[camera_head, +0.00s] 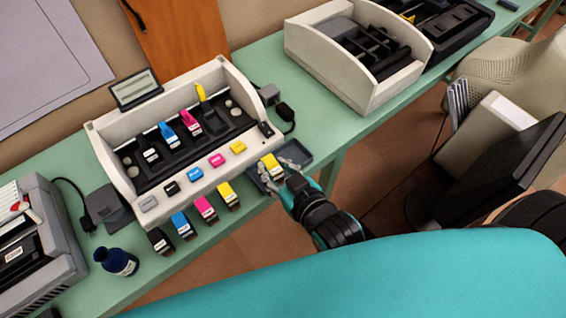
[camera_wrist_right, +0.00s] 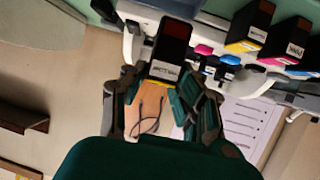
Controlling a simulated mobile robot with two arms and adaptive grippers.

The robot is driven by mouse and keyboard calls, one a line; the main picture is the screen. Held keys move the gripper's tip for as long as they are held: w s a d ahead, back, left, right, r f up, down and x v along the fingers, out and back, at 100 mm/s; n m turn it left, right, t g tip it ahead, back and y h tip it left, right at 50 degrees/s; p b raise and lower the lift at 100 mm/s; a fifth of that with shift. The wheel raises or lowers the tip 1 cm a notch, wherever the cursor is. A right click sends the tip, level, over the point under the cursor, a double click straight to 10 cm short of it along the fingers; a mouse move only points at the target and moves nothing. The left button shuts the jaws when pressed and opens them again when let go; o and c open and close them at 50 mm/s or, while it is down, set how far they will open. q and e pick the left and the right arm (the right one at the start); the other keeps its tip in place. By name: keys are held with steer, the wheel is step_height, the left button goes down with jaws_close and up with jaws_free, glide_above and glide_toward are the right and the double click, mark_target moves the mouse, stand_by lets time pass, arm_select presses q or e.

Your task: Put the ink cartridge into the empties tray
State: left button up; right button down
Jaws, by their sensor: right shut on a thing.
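My right gripper (camera_head: 272,178) is shut on an ink cartridge (camera_head: 272,165) with a yellow and white top. In the right wrist view, the gripper (camera_wrist_right: 165,92) has the dark cartridge (camera_wrist_right: 172,45) with its white label between its fingers. In the head view the cartridge shows over the near left part of a shallow dark grey tray (camera_head: 296,150) at the table's front edge. I cannot tell whether it touches the tray floor. The gripper hides part of the tray. My left gripper is not in view.
A white printer carriage exhibit (camera_head: 103,145) with coloured cartridges and a raised yellow lever (camera_head: 201,92) stands left of the tray. Black, blue, magenta and yellow cartridges (camera_head: 228,195) lie before it. A dark blue bottle (camera_head: 117,263) stands at left.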

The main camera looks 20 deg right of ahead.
steer(key=s+a+f+n+y+p, duration=0.1)
steer(key=s+a+f+y, duration=0.1)
steer(key=s+a, duration=0.35)
steer(key=w+d+p, duration=0.1)
steer(key=w+d, duration=0.2)
steer(key=w+d+f+p, duration=0.1)
steer(key=w+d, duration=0.2)
steer(key=w, duration=0.1)
steer(key=w+d+p, duration=0.1)
steer(key=w+d, duration=0.1)
steer(key=w, duration=0.2)
steer(key=shift+d+f, duration=0.3)
steer(key=shift+d, duration=0.1)
steer(key=shift+w+d+p, duration=0.35)
steer(key=shift+w, duration=0.1)
step_height(320, 180, down, 3)
steer(key=shift+r, duration=0.1)
steer(key=shift+f, duration=0.45)
steer(key=c, duration=1)
jaws_free()
steer(key=shift+f, duration=0.15)
